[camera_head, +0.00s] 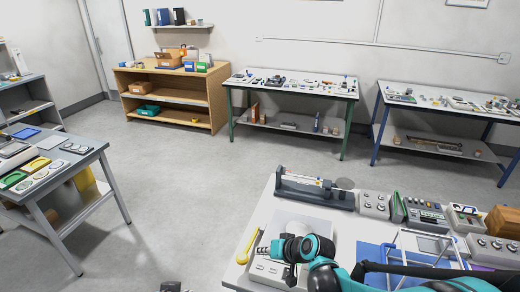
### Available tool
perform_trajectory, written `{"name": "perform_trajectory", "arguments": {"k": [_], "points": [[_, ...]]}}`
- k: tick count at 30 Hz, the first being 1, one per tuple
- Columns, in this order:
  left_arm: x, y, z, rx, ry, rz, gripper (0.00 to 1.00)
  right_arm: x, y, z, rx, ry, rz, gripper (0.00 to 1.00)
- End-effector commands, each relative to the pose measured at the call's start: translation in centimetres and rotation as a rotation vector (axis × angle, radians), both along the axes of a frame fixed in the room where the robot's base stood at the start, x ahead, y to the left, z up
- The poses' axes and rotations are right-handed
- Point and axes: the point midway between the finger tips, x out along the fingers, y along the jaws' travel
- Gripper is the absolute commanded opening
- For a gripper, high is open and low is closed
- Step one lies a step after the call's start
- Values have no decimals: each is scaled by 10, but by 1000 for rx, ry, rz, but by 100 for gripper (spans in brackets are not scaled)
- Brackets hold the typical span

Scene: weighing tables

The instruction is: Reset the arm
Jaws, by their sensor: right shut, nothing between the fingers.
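My right arm, teal and black, comes in from the lower right over the near weighing table (258,214). My right gripper (290,275) hangs below the black wrist, small and dark, shut and empty. It is over the pale scale (265,268) at the table's near left; the arm hides part of that scale. I cannot tell the gap between them. My left gripper is not clearly seen. A small dark part shows at the bottom edge, left of the table, and I cannot tell what it is.
On the near table are a grey long instrument (310,188), a yellow spoon-like tool (248,246), a wire frame (425,243) and several small devices. A side table (70,185) stands left. A wooden shelf (215,105) and two tables stand behind. Grey floor between is clear.

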Motion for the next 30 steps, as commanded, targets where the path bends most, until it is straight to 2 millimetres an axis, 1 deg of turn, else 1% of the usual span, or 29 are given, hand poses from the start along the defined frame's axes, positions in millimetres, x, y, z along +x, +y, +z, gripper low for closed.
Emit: {"name": "perform_trajectory", "arguments": {"k": [2,5,8,9,11,15,18,21,24,27,30], "points": [[0,0,0,0,0,0,0,-4,-5,5,-13,-1,-7,0],[0,0,0,0,0,0,0,-17,-20,18,-56,-6,-25,0],[0,0,-1,0,0,0,0,-38,-43,35,-125,-11,-53,0],[0,0,-1,0,0,0,0,-49,-53,41,-156,-13,-66,0],[0,0,-2,0,0,0,0,-65,-69,50,-203,-17,-85,0],[0,0,-2,0,0,0,0,-104,-105,64,-311,-28,-130,0],[0,0,-3,0,0,0,0,-132,-128,69,-385,-36,-160,0],[0,0,-3,0,0,0,0,-156,-147,71,-447,-41,-185,0],[0,0,-3,0,0,0,0,-173,-160,71,-492,-47,-201,0],[0,0,-4,0,0,0,0,-182,-168,70,-517,-49,-212,0],[0,0,-4,0,0,0,0,-185,-171,70,-529,-51,-216,0]]}}
